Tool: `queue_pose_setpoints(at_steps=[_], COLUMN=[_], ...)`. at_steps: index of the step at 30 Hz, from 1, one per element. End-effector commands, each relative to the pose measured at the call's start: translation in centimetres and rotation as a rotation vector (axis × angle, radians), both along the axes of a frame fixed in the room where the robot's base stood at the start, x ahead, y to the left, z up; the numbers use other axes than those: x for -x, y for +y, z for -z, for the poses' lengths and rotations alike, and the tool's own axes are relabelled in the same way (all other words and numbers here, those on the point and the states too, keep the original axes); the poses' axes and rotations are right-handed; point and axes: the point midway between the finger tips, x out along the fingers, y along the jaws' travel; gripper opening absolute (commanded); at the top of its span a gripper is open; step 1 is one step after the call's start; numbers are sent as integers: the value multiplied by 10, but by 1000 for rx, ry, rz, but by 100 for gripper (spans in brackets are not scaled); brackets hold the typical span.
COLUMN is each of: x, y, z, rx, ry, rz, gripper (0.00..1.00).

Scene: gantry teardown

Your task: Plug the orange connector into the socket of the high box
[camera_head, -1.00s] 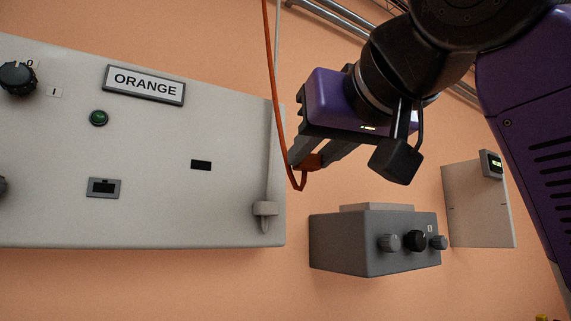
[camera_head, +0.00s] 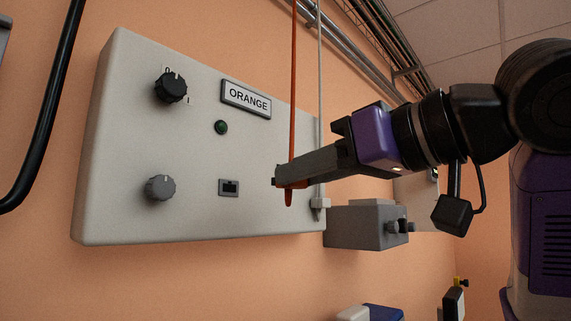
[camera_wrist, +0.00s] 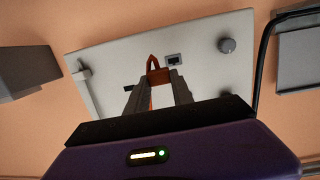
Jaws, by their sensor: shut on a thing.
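The high box is a pale grey wall panel (camera_head: 110,200) labelled ORANGE; it also shows in the wrist view (camera_wrist: 110,60). Its framed dark socket (camera_head: 228,187) is low on the front face, and in the wrist view the socket (camera_wrist: 174,59) lies just past the fingertips, slightly right of the connector. My gripper (camera_head: 279,181) is shut on the orange connector (camera_wrist: 157,76), in front of the panel and right of the socket, apart from it. In the head view the fingers mostly cover the connector. Its orange cable (camera_head: 293,90) runs upward.
The panel carries a black knob (camera_head: 171,87), a grey knob (camera_head: 160,188) and a green lamp (camera_head: 221,127). A pale clip (camera_head: 320,203) with a cable is at its right edge. A grey box with knobs (camera_head: 360,228) is to the right. A black cable (camera_head: 62,100) hangs at left.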

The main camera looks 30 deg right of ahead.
Motion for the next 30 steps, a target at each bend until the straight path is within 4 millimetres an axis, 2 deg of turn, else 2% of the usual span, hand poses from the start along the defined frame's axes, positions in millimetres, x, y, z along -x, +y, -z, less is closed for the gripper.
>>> queue_pose_setpoints(at_steps=[6,18,30], x=[6,6,-22], y=[8,9,18], z=[5,5,5], rx=[3,-5,-6], ry=[12,16,19], rz=[-24,-26,-26], gripper=[0,0,0])
